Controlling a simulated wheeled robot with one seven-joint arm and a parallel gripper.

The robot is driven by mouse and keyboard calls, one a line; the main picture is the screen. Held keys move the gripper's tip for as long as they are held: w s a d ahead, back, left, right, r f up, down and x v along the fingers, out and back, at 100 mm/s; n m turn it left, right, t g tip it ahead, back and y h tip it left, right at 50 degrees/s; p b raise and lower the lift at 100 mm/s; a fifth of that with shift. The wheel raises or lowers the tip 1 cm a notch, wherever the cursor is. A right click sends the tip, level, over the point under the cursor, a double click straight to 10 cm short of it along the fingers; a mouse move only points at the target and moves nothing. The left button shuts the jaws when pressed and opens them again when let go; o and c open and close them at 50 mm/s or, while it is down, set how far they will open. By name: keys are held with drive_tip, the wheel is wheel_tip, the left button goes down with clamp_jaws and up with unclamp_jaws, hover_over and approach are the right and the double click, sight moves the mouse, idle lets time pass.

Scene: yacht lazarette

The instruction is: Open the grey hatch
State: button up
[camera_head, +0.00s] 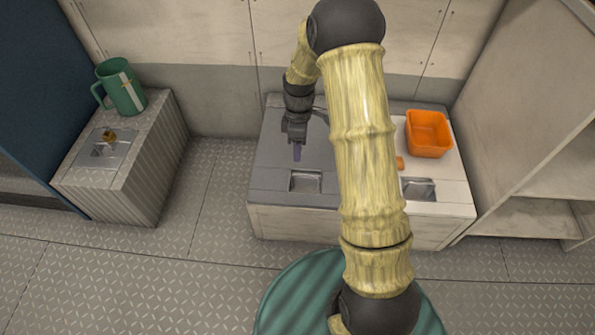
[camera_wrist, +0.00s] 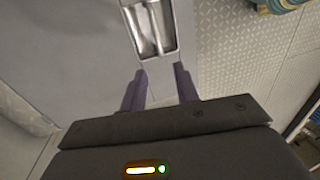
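The grey hatch (camera_head: 268,165) is the left part of the low locker's top and lies flat, closed. A recessed metal pull (camera_head: 306,182) sits near its front edge. The wrist view shows this recess (camera_wrist: 150,28) at the top, just beyond the fingertips, with a bar inside. My gripper (camera_head: 297,153) points down over the hatch, behind the recess. In the wrist view its two dark purple fingers (camera_wrist: 160,80) are apart with nothing between them. My arm hides part of the hatch's right side.
A white hatch (camera_head: 450,193) with its own recess is on the right, bearing an orange bin (camera_head: 428,134) and a small orange object (camera_head: 400,163). A ribbed locker (camera_head: 150,150) at the left holds a green mug (camera_head: 122,88). The floor (camera_head: 130,270) in front is clear.

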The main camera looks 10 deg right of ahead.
drive_tip(key=f+b, duration=0.1)
drive_tip(key=f, duration=0.1)
drive_tip(key=s+f+b, duration=0.1)
drive_tip(key=f, duration=0.2)
drive_tip(key=f+b, duration=0.1)
drive_tip(key=f, duration=0.1)
drive_tip(key=shift+s+a+f, duration=0.2)
drive_tip(key=shift+a+f, duration=0.05)
clamp_jaws()
